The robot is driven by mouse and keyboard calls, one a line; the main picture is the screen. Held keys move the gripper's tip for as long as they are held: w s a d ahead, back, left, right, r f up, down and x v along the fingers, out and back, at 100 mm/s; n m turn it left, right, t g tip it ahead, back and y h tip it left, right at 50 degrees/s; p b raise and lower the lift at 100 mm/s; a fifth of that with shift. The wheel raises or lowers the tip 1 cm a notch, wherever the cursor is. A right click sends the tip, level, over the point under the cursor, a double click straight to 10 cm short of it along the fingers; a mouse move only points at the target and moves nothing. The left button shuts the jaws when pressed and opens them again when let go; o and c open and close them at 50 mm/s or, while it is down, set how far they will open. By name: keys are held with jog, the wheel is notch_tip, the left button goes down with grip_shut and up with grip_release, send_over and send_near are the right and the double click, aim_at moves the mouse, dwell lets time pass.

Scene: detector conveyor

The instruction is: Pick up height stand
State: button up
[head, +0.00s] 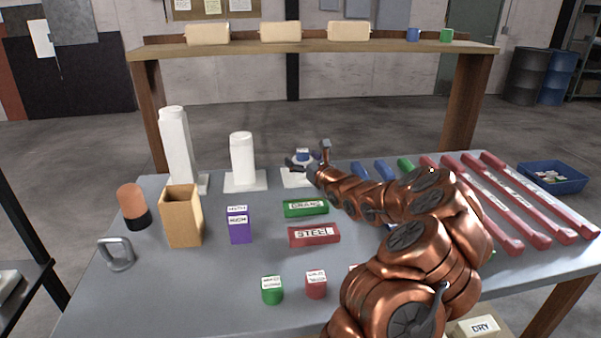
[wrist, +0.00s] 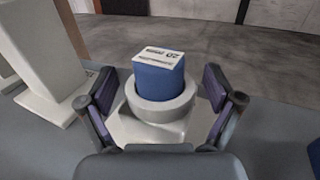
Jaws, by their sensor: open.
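Three white stands of differing height are in a row on the table in the head view: a tall one (head: 176,150), a middle one (head: 242,160) and a short one (head: 293,180). In the wrist view, the short stand (wrist: 160,108) has a round collar on a wide base. A blue block (wrist: 157,78) with a white label on top sits upright in the collar; it also shows in the head view (head: 303,152). My gripper (wrist: 160,88) is open, its fingers on either side of the collar and block, apparently not touching. The taller stand's base (wrist: 50,95) is at left.
A tan open box (head: 181,215), purple block (head: 238,224), green block (head: 306,208) and red block (head: 314,235) are in front. Red bars (head: 520,190) lie to the right. A raised shelf (head: 300,46) spans the back.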

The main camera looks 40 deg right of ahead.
jog(key=c, duration=1.4)
